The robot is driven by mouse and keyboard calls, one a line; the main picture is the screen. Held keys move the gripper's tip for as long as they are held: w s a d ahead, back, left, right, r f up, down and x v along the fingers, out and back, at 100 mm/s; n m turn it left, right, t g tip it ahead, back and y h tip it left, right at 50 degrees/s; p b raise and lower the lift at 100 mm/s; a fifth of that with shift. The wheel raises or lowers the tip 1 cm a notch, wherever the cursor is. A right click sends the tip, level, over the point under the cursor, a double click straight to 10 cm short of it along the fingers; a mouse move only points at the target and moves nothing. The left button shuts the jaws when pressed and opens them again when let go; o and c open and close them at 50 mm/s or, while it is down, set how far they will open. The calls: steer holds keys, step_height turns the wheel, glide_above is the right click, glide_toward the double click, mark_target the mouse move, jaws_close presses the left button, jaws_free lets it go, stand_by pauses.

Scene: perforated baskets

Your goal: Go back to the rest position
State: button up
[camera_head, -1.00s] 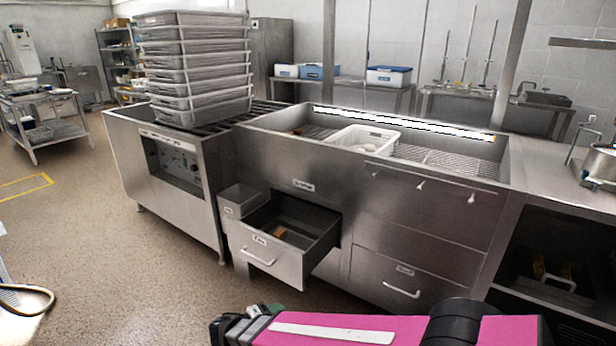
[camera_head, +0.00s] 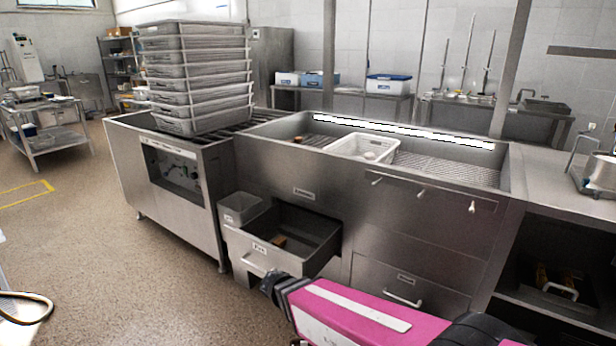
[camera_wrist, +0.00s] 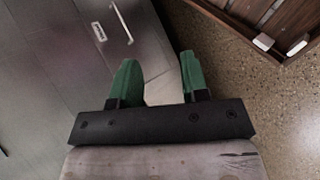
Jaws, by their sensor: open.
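My gripper (camera_wrist: 158,78) is open and empty in the wrist view, its two green fingers apart with floor and a steel front between and beyond them. In the head view my gripper (camera_head: 272,284) shows as a dark end on my pink arm, low in the picture. It is in front of the pulled-out drawer (camera_head: 262,258), and its fingers cannot be made out there. A small brown object (camera_head: 279,241) lies in that drawer.
A steel counter with a sunken basin (camera_head: 440,172) holds a white perforated basket (camera_head: 338,148). Stacked grey trays (camera_head: 197,85) stand at left. A wooden slatted piece (camera_wrist: 262,20) is at upper right in the wrist view. Floor (camera_head: 90,260) at left is clear.

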steer(key=w+d+r+m+y, duration=0.2)
steer(key=w+d+r+y, duration=0.1)
steer(key=d, duration=0.5)
steer(key=w+d+r+m+y, duration=0.2)
steer(key=d+y, duration=0.4)
steer(key=d, duration=0.3)
steer(key=shift+w+r+m+g+y, duration=0.3)
steer(key=shift+w+r+g, duration=0.1)
steer(key=shift+w+r, duration=0.5)
